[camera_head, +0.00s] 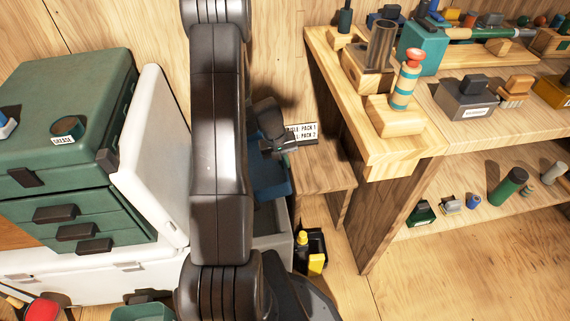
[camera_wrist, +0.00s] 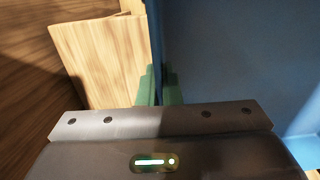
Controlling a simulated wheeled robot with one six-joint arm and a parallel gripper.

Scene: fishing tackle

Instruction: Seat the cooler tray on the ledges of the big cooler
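The blue cooler tray (camera_head: 270,178) shows partly behind my arm in the head view, above the white big cooler (camera_head: 274,248). The cooler's lid (camera_head: 152,160) stands open on the left. My gripper (camera_head: 280,146) is at the tray's upper edge. In the wrist view, my gripper's green fingertips (camera_wrist: 158,86) lie on both sides of a thin wall of the blue tray (camera_wrist: 235,55) and appear shut on it. My arm hides much of the tray and cooler. The ledges cannot be seen, and I cannot tell whether the tray touches them.
A wooden stand (camera_head: 312,176) is close right of the tray, with a label card (camera_head: 303,132) behind it. A workbench (camera_head: 425,135) with tackle is further right. A green drawer box (camera_head: 65,110) is left of the lid. A black caddy with yellow items (camera_head: 316,258) stands on the floor.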

